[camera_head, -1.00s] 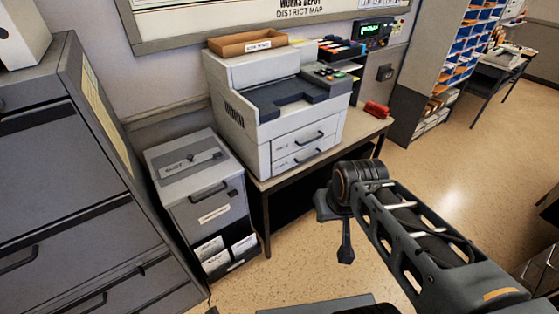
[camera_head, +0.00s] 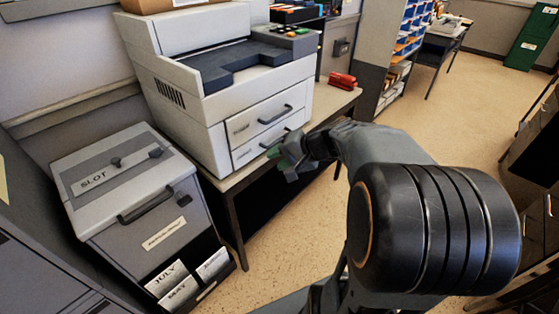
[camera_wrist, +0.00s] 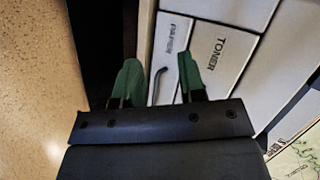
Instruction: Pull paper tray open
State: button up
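The paper tray (camera_head: 243,154) is the lower of two drawers in the front of a light grey copier (camera_head: 190,120). It looks shut. In the wrist view its front (camera_wrist: 174,34) reads "PAPER", beside a drawer labelled "TONER" (camera_wrist: 218,48). The tray's dark handle (camera_wrist: 158,76) appears between the green fingers of my gripper (camera_wrist: 159,72), which are apart. In the head view my gripper (camera_head: 284,160) is at the right part of the lower drawer, partly covering it and its handle. Whether the fingers touch the handle cannot be told.
The copier stands on a table (camera_head: 228,183) with a red stapler (camera_head: 342,80) to its right. A grey slotted cabinet (camera_head: 135,190) stands at the left, close to the table. Open floor (camera_head: 430,115) lies to the right.

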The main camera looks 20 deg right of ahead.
aim_at(279, 140)
jog(key=w+d+f+m+t+h+b, duration=0.1)
jog(key=w+d+f+m+t+b, duration=0.2)
jog(key=d, duration=0.3)
jog(key=w+d+f+m+t+b, duration=0.2)
jog(key=w+d+f+t+b, duration=0.15)
jog(key=d, duration=0.35)
jog(key=shift+r+b+x, duration=0.15)
jog(key=shift+b+x, duration=0.25)
jog(key=shift+x, duration=2.85)
jog(key=shift+r+b+x, duration=0.1)
jog(key=shift+b+x, duration=0.25)
jog(key=shift+x, duration=2.9)
jog(key=shift+c, duration=0.5)
grip_shut()
